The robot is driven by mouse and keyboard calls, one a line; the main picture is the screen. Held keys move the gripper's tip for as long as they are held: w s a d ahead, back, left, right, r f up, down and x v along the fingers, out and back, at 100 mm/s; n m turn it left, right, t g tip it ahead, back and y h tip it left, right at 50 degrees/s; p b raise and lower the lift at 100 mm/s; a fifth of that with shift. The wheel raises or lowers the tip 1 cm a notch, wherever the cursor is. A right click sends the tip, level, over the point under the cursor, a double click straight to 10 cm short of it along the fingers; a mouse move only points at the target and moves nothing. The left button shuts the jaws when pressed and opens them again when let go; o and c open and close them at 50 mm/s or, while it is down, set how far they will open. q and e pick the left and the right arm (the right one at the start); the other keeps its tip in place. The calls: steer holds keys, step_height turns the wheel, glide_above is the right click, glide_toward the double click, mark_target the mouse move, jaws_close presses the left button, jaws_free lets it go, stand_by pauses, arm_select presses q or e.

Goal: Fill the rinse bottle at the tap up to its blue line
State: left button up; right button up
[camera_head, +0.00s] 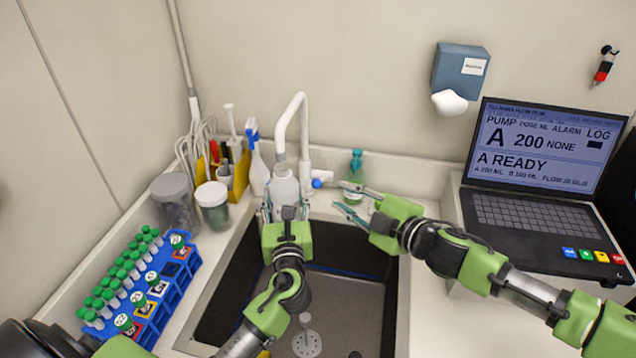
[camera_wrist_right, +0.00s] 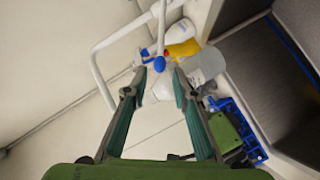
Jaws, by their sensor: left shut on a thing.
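A white tap (camera_head: 301,130) with a curved spout stands behind the sink. Its lever ends in a blue knob (camera_head: 316,183), which also shows in the right wrist view (camera_wrist_right: 159,63). My left gripper (camera_head: 284,210) is shut on the whitish rinse bottle (camera_head: 284,185) and holds it upright, directly below the spout. The bottle's lower part is hidden by the gripper, and I cannot make out its blue line or water level. My right gripper (camera_head: 338,196) is open and empty, just right of the blue knob. In the right wrist view the knob shows between its fingertips (camera_wrist_right: 158,80), apart from them.
A dark sink (camera_head: 330,285) lies below both grippers. A small green-capped bottle (camera_head: 356,160) stands behind my right gripper. A laptop (camera_head: 530,170) stands right.

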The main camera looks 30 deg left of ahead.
mark_target(318, 183)
steer(key=x, duration=1)
steer(key=shift+a+f, duration=0.1)
steer(key=shift+a, duration=0.1)
jaws_close()
